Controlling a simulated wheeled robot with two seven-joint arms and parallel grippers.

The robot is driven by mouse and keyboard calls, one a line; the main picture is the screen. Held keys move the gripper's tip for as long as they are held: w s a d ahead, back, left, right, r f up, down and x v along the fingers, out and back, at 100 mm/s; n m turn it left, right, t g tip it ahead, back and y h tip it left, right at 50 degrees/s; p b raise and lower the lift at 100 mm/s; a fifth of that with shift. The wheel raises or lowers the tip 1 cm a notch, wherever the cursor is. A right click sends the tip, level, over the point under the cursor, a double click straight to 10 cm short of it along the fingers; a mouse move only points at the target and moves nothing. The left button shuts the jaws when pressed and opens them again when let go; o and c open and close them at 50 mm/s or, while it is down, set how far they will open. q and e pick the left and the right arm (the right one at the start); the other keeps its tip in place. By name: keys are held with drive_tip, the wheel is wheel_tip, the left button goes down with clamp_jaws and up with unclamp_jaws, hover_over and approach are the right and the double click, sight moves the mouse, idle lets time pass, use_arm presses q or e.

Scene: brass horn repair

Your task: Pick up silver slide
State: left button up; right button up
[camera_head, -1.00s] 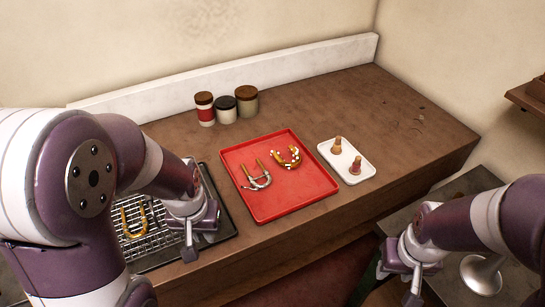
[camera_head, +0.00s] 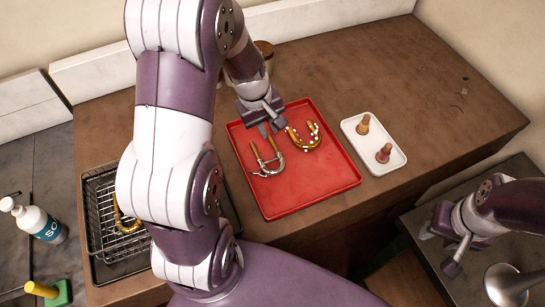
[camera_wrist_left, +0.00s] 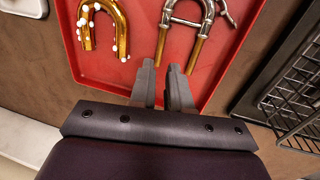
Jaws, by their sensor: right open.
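The silver slide (camera_head: 267,163), a U-shaped tube with a silver bend and brass-coloured legs, lies on the red tray (camera_head: 312,190). It also shows at the top of the left wrist view (camera_wrist_left: 192,20), its legs pointing toward my fingers. My right gripper (camera_head: 445,246) is open and empty at the right, above the grey side surface.
A gold U-shaped slide with white dots (camera_head: 304,136) lies beside the silver one. A white tray (camera_head: 373,155) holds two small corks. A wire rack (camera_head: 103,215) with another gold tube stands left. A bottle (camera_head: 40,223) is farther left. My left arm hides part of the bench.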

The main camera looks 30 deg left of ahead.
sight(273, 142)
use_arm(q)
drive_tip(key=f, duration=0.2)
drive_tip(key=w+f, duration=0.1)
drive_tip(key=f, duration=0.1)
drive_tip(key=shift+d+f, duration=0.2)
drive_tip(key=shift+f, duration=0.05)
drive_tip(key=shift+s+d+f, duration=0.1)
drive_tip(key=shift+f, duration=0.4)
drive_tip(key=shift+c, duration=0.3)
clamp_jaws()
drive_tip(key=shift+r, duration=0.1)
